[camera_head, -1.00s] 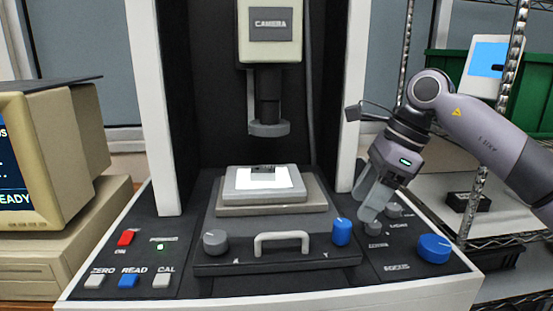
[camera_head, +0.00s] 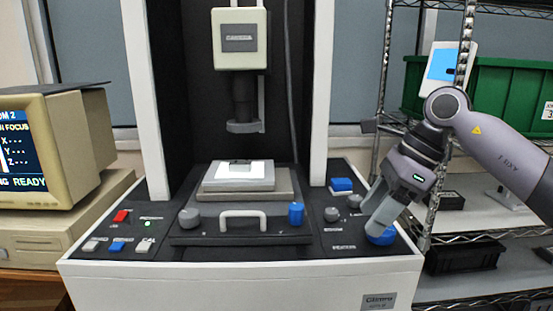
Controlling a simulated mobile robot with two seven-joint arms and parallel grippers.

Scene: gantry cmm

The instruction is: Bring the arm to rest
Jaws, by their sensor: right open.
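My right arm comes in from the right side of the head view. Its grey right gripper (camera_head: 376,222) points down and left at the right front of the measuring machine's panel. The jaws are open, and I see nothing held. The fingers overlap the large blue knob (camera_head: 383,238) at the panel's corner and hide part of it; I cannot tell whether they touch it. My left gripper is not in view.
The measuring machine's white column (camera_head: 321,90), stage (camera_head: 238,183) and camera head (camera_head: 240,40) stand left of my arm. A wire shelf with a green bin (camera_head: 497,85) and black tray (camera_head: 465,257) is behind it. A beige monitor (camera_head: 40,150) stands left.

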